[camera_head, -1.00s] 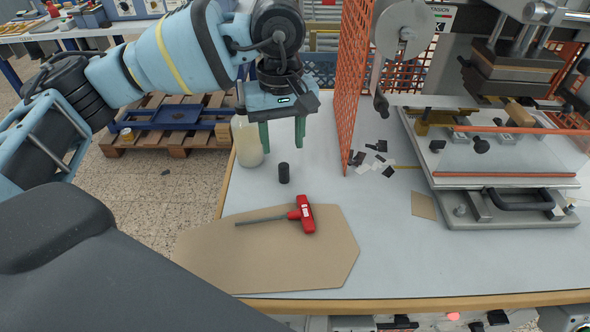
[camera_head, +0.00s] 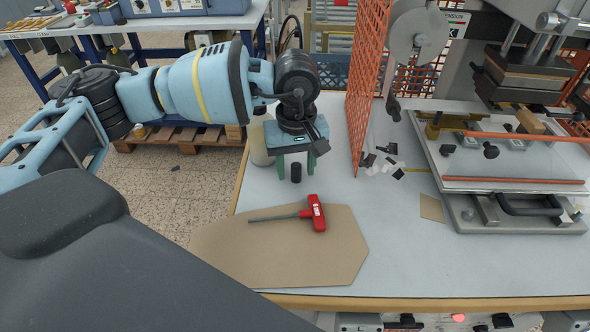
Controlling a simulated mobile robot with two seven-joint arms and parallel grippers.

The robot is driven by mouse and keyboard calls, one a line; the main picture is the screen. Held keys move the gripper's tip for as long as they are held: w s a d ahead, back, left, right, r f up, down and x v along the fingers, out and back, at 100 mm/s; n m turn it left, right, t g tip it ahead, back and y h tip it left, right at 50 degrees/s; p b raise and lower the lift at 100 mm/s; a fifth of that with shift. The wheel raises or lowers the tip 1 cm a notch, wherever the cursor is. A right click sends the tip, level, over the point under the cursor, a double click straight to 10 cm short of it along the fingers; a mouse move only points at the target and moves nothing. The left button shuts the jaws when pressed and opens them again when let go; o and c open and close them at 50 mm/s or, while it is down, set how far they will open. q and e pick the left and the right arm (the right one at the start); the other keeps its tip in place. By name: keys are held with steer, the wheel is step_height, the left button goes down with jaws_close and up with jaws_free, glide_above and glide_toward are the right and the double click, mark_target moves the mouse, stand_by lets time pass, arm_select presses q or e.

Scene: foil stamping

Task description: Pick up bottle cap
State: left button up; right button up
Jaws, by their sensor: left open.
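Whether a finger touches the cap cannot be told. A pale translucent bottle (camera_head: 262,150) stands just left of the gripper, partly hidden by my arm. My right gripper is not in view.
A red-handled hex key (camera_head: 315,213) lies on a brown cardboard sheet (camera_head: 290,262) in front of the cap. An orange mesh guard (camera_head: 364,80) stands to the right, with black and white scraps (camera_head: 382,163) at its foot. The stamping press (camera_head: 515,165) is further right.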

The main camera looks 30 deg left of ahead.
mark_target(296, 164)
arm_select(q)
steer(key=shift+f, duration=0.25)
jaws_close()
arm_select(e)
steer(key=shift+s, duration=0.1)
arm_select(q)
steer(key=shift+r, duration=0.1)
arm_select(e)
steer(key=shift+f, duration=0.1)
arm_select(q)
steer(key=shift+r, duration=0.5)
step_height(296, 164, up, 2)
steer(key=shift+r+b, duration=0.2)
steer(key=shift+b, duration=0.15)
steer(key=s, duration=0.5)
steer(key=s+r, duration=0.1)
steer(key=s, duration=0.4)
steer(key=s+a, duration=0.1)
steer(key=s, duration=0.5)
steer(key=shift+a+r+b, duration=0.1)
steer(key=shift+r+b, duration=0.1)
steer(key=shift+b, duration=0.2)
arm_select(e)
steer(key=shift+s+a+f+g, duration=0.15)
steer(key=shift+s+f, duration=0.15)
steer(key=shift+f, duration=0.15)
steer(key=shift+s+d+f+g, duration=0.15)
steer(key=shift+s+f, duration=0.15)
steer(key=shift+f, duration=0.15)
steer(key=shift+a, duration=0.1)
